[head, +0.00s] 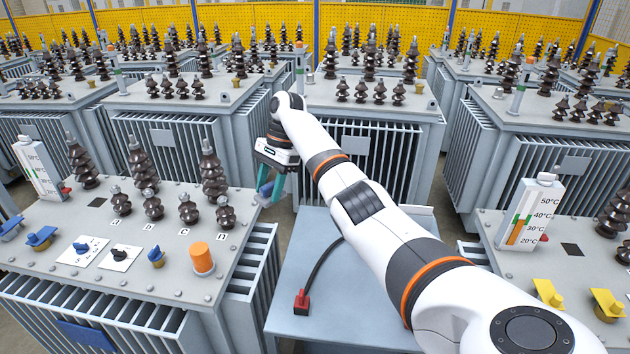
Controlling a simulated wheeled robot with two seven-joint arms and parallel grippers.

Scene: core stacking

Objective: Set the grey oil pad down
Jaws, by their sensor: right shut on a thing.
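My right gripper (270,191) points down at the gap between the left front transformer and the grey-blue table, near the table's back left corner. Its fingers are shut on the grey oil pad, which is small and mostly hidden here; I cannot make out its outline. A bit of blue shows by the fingers. I cannot tell whether the pad touches anything below. The grey-blue table (335,318) stands between the two front transformers, and my right arm covers much of it. My left gripper is not in view.
A red plug (301,302) with a black cable lies on the table. The left front transformer (130,215) carries dark insulators, an orange cap (202,257) and blue valves. The right front transformer (580,262) has a gauge (530,212) and yellow valves.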

